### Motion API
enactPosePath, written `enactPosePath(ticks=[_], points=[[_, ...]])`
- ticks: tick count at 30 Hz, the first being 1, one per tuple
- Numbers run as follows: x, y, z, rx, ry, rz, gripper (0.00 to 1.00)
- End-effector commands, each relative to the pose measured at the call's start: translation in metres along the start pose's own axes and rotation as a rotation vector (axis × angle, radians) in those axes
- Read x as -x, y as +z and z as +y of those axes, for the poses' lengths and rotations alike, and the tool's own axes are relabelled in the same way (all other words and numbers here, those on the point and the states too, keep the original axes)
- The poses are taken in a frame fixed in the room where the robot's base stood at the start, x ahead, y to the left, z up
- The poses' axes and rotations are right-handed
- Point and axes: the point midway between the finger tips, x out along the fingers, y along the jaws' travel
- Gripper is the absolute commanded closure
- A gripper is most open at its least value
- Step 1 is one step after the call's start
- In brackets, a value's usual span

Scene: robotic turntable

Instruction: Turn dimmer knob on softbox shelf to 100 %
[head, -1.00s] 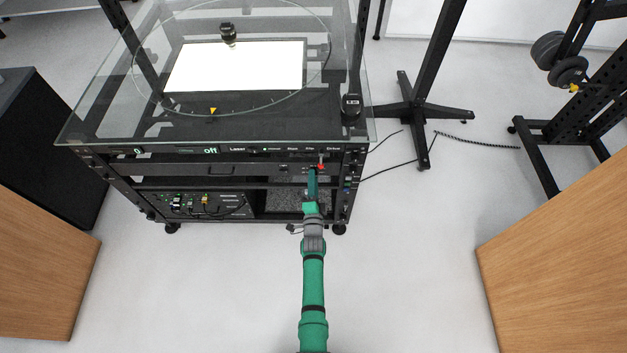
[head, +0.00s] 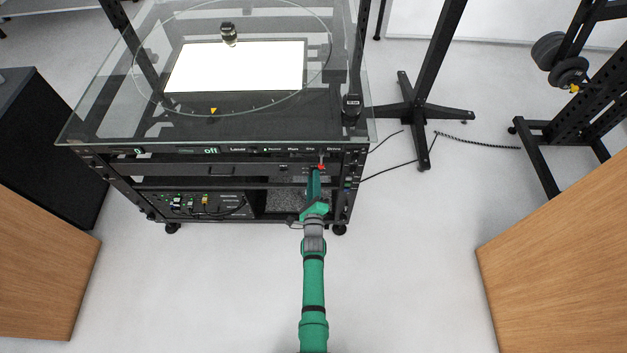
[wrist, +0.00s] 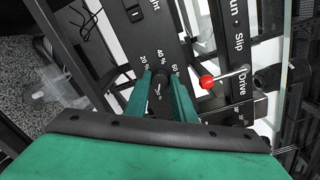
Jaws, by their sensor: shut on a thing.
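The dimmer knob (wrist: 158,82) is a small dark knob on the black shelf panel, in the wrist view. Printed marks of 20 %, 40 % and 60 % show around its far side; the other marks are hidden by my gripper. My gripper (wrist: 162,84) has its two green fingers on either side of the knob, shut on it. In the head view my gripper (head: 315,172) reaches the right part of the shelf panel under the glass-topped turntable rack (head: 225,150). The knob itself is hidden there.
A red-tipped lever (wrist: 207,81) by the "Drive" label sticks out close to the right of my fingers. A black rocker switch (wrist: 134,14) sits farther up the panel. Wooden panels (head: 555,235) stand on the right and left; the floor between is clear.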

Motion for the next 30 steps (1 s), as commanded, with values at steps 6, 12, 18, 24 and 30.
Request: enactPosePath(ticks=[6,12,18,24,30], points=[[0.0,-0.0008,-0.0003,-0.031,0.0,0.001,0.99],[0.0,-0.0009,-0.0003,-0.034,0.0,0.002,0.99],[0.0,-0.001,-0.0003,-0.033,0.0,0.002,0.72],[0.0,-0.0007,-0.0003,-0.033,0.0,0.001,0.58],[0.0018,-0.0001,0.0004,-0.032,0.001,0.0,0.58]])
